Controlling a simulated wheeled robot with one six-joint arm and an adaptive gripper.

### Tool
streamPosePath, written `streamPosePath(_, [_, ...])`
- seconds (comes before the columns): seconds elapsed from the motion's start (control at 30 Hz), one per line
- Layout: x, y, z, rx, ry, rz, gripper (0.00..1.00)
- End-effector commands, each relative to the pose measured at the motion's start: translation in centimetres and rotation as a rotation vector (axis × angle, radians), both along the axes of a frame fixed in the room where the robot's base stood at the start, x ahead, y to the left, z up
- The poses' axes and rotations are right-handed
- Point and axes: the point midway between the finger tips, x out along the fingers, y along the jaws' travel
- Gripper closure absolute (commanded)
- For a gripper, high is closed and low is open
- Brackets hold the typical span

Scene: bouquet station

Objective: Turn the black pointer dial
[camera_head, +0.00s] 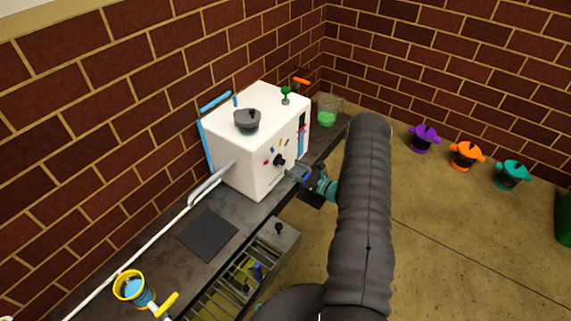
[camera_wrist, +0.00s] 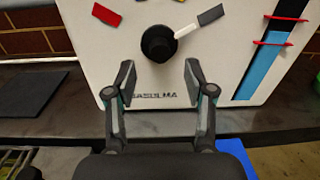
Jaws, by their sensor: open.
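The black pointer dial (camera_head: 280,160) sits on the front face of a white box-shaped machine (camera_head: 248,180). In the wrist view the dial (camera_wrist: 158,44) is a round black knob with a white pointer (camera_wrist: 185,31) aimed to the right and slightly up, toward a grey mark (camera_wrist: 211,15). A red mark (camera_wrist: 106,15) lies to the upper left of the dial. My gripper (camera_wrist: 159,80) is open and empty. Its fingertips are below the dial in the wrist view, one toward each side, and do not appear to touch it. In the head view my gripper (camera_head: 294,173) is close to the machine's front.
A blue slot with red clips (camera_wrist: 262,60) is right of the dial. A grey bowl (camera_head: 247,120) and a green knob (camera_head: 286,95) are on the machine's top. A dark mat (camera_head: 208,235) lies on the counter. An open drawer (camera_head: 235,285) juts out below.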

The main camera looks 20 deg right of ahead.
Motion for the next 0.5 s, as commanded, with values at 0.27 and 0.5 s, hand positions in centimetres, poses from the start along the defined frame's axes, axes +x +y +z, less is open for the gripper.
streamPosePath(0.27, [3.3,2.1,0.0,-0.001,0.000,0.002,0.46])
streamPosePath(0.5, [4.1,2.5,0.0,0.001,0.000,-0.001,0.46])
